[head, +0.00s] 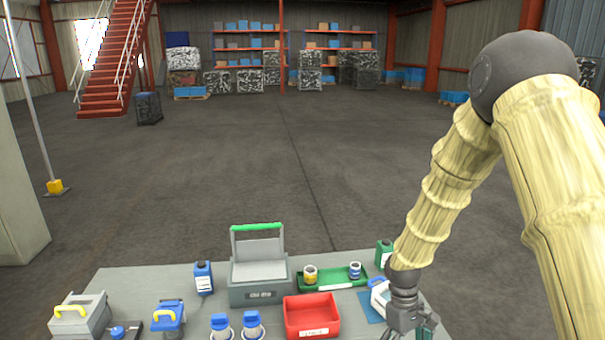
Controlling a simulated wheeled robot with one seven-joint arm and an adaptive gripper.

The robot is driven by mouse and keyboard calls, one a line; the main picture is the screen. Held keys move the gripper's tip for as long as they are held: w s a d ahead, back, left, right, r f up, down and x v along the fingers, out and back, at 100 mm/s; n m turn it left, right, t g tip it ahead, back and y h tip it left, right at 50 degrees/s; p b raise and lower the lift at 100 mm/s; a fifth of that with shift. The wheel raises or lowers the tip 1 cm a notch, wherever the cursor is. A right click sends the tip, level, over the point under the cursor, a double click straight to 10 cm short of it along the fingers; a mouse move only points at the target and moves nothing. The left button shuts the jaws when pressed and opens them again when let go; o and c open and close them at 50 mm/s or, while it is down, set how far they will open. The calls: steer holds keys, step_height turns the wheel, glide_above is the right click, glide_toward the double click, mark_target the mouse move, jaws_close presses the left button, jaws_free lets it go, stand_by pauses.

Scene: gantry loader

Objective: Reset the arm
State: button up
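My arm comes down from the upper right of the head view, over the right end of the grey table (125,285). My gripper (408,335) is at the bottom edge of the picture, right of the red bin (312,330). Its fingers are partly cut off by the frame, so I cannot tell whether they are open or shut, or whether anything is between them. A white and blue item (380,298) lies just left of the gripper, partly hidden behind it.
A grey box with a raised green-edged lid (258,290) stands mid-table. A green tray (318,286) holds two small cans. A blue bottle (204,278), a yellow-handled case (80,315) and blue-lidded containers (252,325) stand left. A green bottle (384,252) stands behind my arm. The floor beyond is open.

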steer(key=s+a+f+m+y+b, duration=0.1)
steer(key=s+f, duration=0.2)
steer(key=f, duration=0.3)
steer(key=s+a+f+b, duration=0.1)
steer(key=s+f, duration=0.3)
steer(key=f, duration=0.3)
steer(key=s+f+m+t+b, duration=0.1)
steer(key=s+f+m+b, duration=0.1)
steer(key=s+f, duration=0.6)
steer(key=s+a+f+m+t+b, duration=0.1)
steer(key=s+f+m+t+b, duration=0.1)
steer(key=s+f, duration=0.7)
steer(key=s+b, duration=0.1)
steer(key=s, duration=0.5)
steer(key=shift+s+f+m+b, duration=0.2)
steer(key=shift+f+m+b, duration=0.1)
steer(key=shift+m+b, duration=0.1)
